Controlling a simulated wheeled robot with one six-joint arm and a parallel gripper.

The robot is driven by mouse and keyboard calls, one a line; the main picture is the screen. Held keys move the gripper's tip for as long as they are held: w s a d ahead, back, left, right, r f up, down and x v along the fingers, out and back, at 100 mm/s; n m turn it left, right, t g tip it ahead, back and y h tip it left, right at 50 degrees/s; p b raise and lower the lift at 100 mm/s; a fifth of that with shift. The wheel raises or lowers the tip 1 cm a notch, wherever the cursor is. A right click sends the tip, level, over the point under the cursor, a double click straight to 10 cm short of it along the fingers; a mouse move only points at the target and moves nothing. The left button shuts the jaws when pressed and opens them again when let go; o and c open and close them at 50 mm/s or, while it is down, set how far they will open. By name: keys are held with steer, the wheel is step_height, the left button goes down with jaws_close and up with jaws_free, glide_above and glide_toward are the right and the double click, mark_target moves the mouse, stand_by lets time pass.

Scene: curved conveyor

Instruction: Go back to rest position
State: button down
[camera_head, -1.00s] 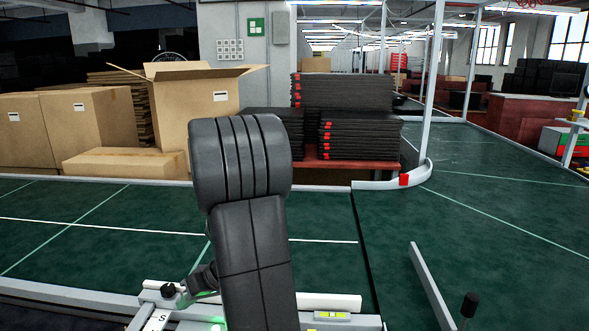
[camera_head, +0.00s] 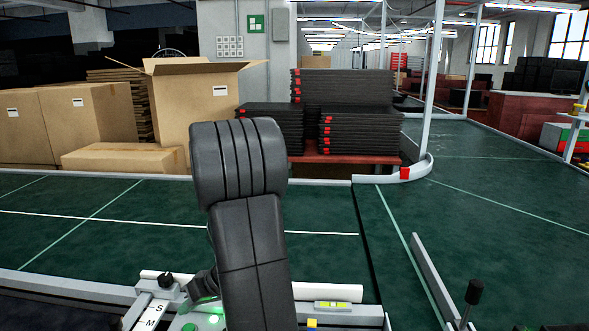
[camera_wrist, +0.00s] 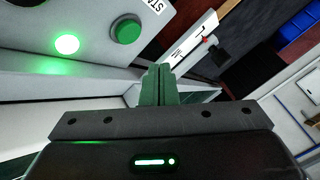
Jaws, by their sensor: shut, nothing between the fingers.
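My gripper (camera_wrist: 162,72) shows in the wrist view, its two green fingers together with nothing between them. It points toward a light panel with a green button (camera_wrist: 126,30) and a lit green lamp (camera_wrist: 67,44), apart from both as far as I can tell. In the head view my dark arm stands in the middle and hides part of the conveyor; the gripper itself is not clearly visible there.
The green curved conveyor (camera_head: 95,228) runs across the front and away to the right, its belt clear. Behind it are cardboard boxes (camera_head: 215,95) and stacked black trays (camera_head: 358,135). A metal guide bar (camera_head: 440,280) and a black-knobbed lever (camera_head: 473,292) stand at right front.

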steer(key=shift+f+b, duration=0.4)
steer(key=shift+b, duration=0.4)
steer(key=shift+s+b, duration=0.15)
steer(key=shift+b, duration=0.2)
steer(key=shift+r+p, duration=0.5)
steer(key=shift+p, duration=0.45)
steer(key=p, duration=0.3)
steer(key=shift+r, duration=0.3)
